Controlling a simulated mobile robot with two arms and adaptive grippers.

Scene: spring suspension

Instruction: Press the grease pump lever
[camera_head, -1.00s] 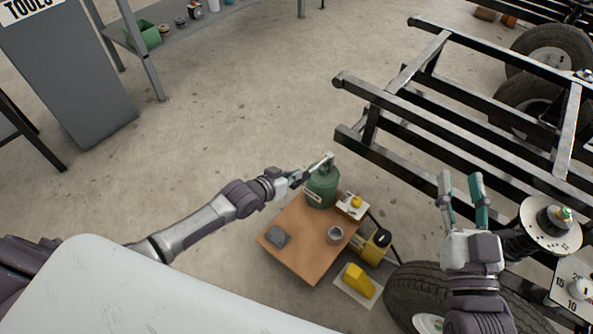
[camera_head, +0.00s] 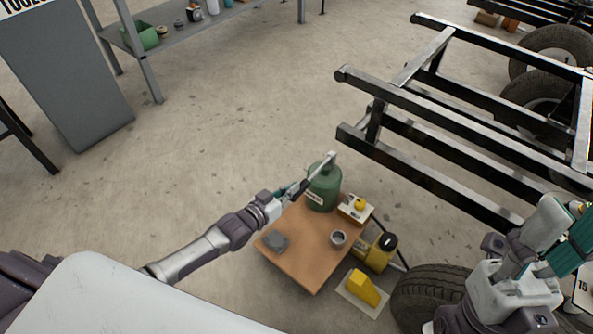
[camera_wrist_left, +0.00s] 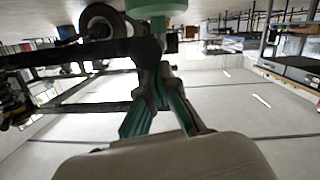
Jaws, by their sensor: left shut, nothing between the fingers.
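The grease pump (camera_head: 322,190) is a green canister standing upright at the back corner of a small brown table. Its lever (camera_head: 321,165) is a thin light bar slanting down left from the pump's top. My left gripper (camera_head: 299,187) is shut and empty beside the canister, at the lever's lower end; I cannot tell whether they touch. In the left wrist view the green fingers (camera_wrist_left: 157,85) come together below a green round part of the pump (camera_wrist_left: 155,8). My right gripper (camera_head: 562,232) is at the lower right by the tyre; its finger gap is unclear.
The table (camera_head: 300,262) also holds a grey lump (camera_head: 276,241), a metal cup (camera_head: 338,239) and a block with a yellow knob (camera_head: 358,206). A yellow machine (camera_head: 380,252) and a yellow wedge (camera_head: 362,289) stand beside it. A black frame (camera_head: 440,140) lies to the right.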

